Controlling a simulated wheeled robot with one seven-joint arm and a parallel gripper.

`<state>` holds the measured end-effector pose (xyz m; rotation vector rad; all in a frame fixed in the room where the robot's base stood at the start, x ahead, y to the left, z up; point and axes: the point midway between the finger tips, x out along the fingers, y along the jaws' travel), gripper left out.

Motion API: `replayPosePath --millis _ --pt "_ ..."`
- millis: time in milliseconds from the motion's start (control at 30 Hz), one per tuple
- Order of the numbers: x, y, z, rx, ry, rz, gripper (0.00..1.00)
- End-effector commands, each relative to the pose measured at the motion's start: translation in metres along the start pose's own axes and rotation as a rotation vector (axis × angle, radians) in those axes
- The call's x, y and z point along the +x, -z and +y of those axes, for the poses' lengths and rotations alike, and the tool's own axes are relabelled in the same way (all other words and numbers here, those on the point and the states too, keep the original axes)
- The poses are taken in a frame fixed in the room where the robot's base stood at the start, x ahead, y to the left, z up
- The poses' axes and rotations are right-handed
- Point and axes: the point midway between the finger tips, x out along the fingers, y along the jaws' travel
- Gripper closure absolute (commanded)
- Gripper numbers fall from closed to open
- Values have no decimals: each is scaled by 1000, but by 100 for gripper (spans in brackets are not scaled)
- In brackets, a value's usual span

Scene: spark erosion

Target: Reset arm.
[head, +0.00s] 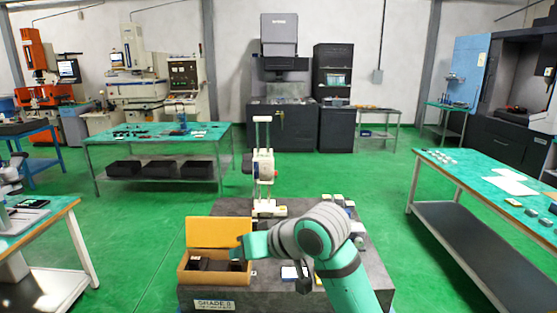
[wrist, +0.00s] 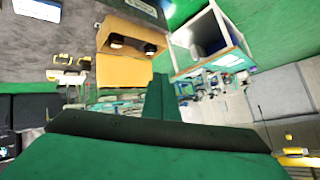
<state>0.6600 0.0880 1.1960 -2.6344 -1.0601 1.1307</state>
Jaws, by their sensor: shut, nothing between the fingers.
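My arm reaches in from the lower right in the head view, bent at a grey elbow joint. My gripper (head: 238,253) is at the right side of an open wooden box (head: 182,272), close to its rim; I cannot tell whether they touch. In the wrist view my gripper (wrist: 157,92) shows as a narrow green piece with its fingers together, holding nothing. The box (wrist: 113,37) shows beyond it, with dark items inside and its yellow lid (wrist: 125,72) raised.
The box stands on a dark stone plate (head: 222,208) with a height gauge (head: 264,170) behind it and small blocks (head: 340,202) at the right. Green-topped benches stand left (head: 160,150) and right (head: 475,172). Green floor (head: 330,175) between them is clear.

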Motion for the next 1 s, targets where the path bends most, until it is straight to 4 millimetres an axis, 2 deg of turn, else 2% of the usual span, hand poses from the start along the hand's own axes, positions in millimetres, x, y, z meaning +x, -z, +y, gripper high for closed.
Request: replayPosePath --millis 33,200,367,567,767,1000 --pt "12 -4 -2 23 32 38 100" --pt "42 -10 -5 93 101 172 100" --pt "65 -20 -4 165 141 291 100" --pt "90 -42 2 260 158 427 100" --pt "110 -76 11 354 136 544 100" --pt "127 -130 23 452 62 656 100"
